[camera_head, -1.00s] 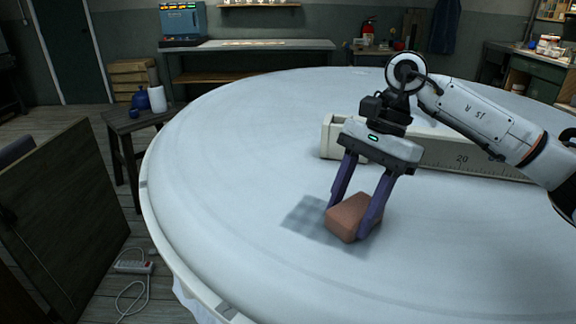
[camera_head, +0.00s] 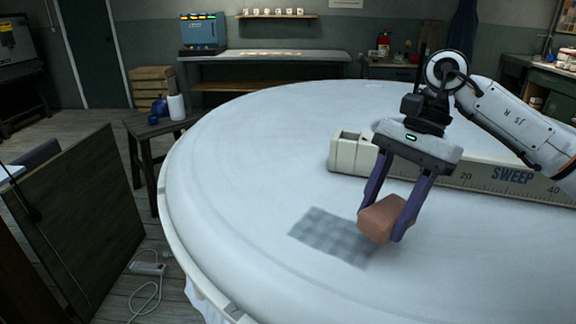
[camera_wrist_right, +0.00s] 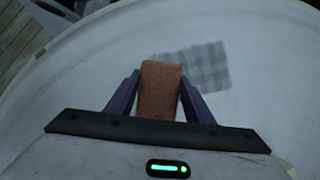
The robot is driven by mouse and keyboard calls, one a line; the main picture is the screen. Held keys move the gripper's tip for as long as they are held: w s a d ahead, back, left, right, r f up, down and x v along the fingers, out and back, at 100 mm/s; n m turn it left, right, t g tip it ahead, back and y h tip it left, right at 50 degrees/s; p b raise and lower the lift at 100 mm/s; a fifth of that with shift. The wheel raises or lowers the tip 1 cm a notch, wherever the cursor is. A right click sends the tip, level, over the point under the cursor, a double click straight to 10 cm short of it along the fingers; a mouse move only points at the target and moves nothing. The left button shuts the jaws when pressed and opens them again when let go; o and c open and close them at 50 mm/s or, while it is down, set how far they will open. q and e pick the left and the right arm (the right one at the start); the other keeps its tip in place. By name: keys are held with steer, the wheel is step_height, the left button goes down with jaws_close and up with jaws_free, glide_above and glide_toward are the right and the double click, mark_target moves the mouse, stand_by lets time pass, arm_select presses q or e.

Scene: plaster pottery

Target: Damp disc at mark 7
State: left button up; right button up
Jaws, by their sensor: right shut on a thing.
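My right gripper (camera_head: 390,219) is shut on a reddish-brown block (camera_head: 381,218) over the big round white table (camera_head: 250,180). The block also shows between the purple fingers in the right wrist view (camera_wrist_right: 160,92). A grey checkered damp-looking patch (camera_head: 325,236) lies on the table just left of the block. No disc and no mark 7 can be made out. My left gripper is not in view.
A dark stool (camera_head: 150,128) with a blue jug (camera_head: 159,106) and a white roll stands beyond the table's left edge. A dark board (camera_head: 75,215) leans at the left. The table's left and far surface is clear.

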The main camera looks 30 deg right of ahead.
steer(key=shift+r+p, duration=1.05)
steer(key=shift+r, duration=0.65)
